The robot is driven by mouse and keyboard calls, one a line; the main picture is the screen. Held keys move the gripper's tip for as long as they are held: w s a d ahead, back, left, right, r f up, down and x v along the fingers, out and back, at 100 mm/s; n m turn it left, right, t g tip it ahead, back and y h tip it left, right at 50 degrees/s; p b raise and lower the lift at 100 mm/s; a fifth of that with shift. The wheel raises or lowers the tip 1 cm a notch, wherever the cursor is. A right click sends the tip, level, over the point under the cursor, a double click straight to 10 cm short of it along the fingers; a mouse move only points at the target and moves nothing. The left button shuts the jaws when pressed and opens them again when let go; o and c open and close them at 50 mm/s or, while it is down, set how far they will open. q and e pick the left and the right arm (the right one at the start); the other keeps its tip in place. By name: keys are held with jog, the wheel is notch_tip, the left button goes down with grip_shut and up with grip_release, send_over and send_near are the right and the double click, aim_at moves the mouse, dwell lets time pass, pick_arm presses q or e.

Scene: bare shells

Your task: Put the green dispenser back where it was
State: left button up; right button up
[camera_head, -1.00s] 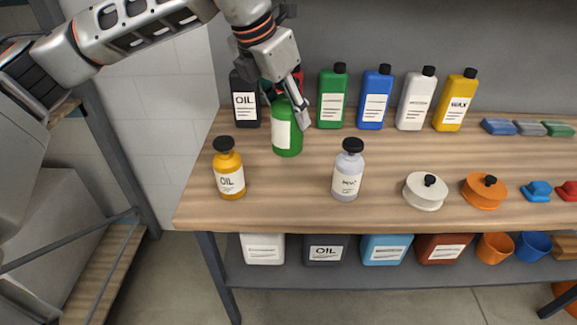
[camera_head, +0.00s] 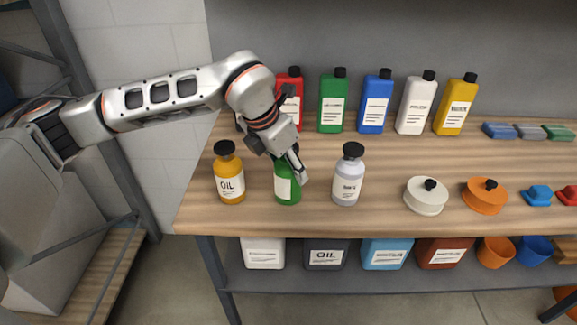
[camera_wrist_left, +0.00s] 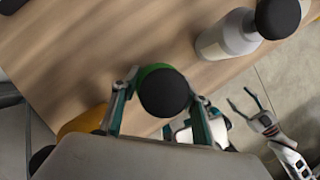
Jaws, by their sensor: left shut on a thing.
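The green dispenser (camera_head: 287,186) is upright in the front row on the bench, between the amber OIL bottle (camera_head: 229,178) and the grey bottle (camera_head: 348,178). Its base is level with theirs; I cannot tell if it touches the wood. My left gripper (camera_head: 293,165) is shut on it from above and hides its top. In the left wrist view its black cap (camera_wrist_left: 163,92) sits between my left gripper's fingers (camera_wrist_left: 163,108). My right gripper (camera_wrist_left: 246,104) shows in the left wrist view, empty with its fingers apart, over the floor.
The wooden bench (camera_head: 400,160) has a back row of red, green (camera_head: 332,103), blue, white and yellow bottles. White (camera_head: 425,197) and orange (camera_head: 484,197) round containers stand to the right. A lower shelf (camera_head: 370,277) holds jugs and cups. Bare wood lies behind the front row.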

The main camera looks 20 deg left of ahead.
pick_arm(q)
jog(key=o, duration=1.6)
jog(key=v, duration=1.2)
jog(key=shift+r+b, duration=0.1)
jog(key=shift+b, duration=0.2)
